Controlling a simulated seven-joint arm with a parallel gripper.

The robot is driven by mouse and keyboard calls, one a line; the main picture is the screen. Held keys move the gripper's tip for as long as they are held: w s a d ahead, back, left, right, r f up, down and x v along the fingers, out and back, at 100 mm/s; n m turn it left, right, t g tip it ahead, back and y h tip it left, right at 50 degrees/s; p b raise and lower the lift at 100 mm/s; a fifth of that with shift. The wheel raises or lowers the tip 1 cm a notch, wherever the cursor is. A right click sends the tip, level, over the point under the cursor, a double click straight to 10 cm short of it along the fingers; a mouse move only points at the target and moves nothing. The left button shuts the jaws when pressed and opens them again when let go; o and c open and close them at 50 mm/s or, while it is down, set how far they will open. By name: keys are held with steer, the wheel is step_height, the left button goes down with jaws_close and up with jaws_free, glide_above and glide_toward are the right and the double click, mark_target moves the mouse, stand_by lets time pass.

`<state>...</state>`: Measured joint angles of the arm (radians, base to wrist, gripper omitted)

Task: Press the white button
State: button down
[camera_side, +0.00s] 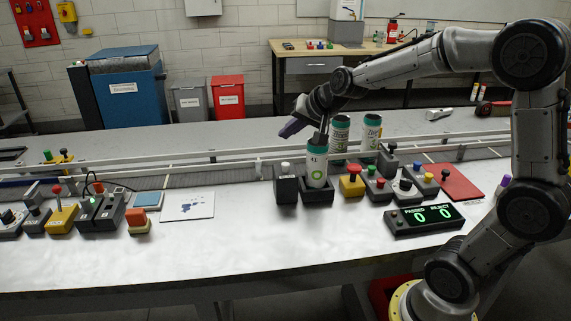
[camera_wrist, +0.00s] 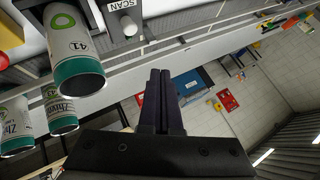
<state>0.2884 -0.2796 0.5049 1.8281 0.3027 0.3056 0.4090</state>
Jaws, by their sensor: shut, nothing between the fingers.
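The white button (camera_side: 285,165) is the small round top of a dark box (camera_side: 287,189) on the bench, left of a can in a holder. In the wrist view the white button (camera_wrist: 129,26) sticks out of the box labelled SCAN (camera_wrist: 121,7) near the top. My gripper (camera_side: 288,131) is in the air above and behind the button, apart from it, with its fingers tilted down to the left. In the wrist view the fingers of my gripper (camera_wrist: 160,73) are together with nothing between them.
A white can with a green lid (camera_side: 317,167) stands in a black holder (camera_side: 317,192) just right of the SCAN box. Two more cans (camera_side: 340,134) stand behind. Other coloured buttons and a counter display (camera_side: 424,217) lie to the right. The front of the bench (camera_side: 200,250) is clear.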

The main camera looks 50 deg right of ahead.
mark_target(283, 164)
steer(key=shift+f, duration=2.85)
steer(key=shift+f, duration=0.4)
steer(key=shift+f, duration=0.95)
stand_by(0.8)
steer(key=shift+r, duration=1.35)
steer(key=shift+r, duration=0.1)
steer(key=shift+r, duration=2.4)
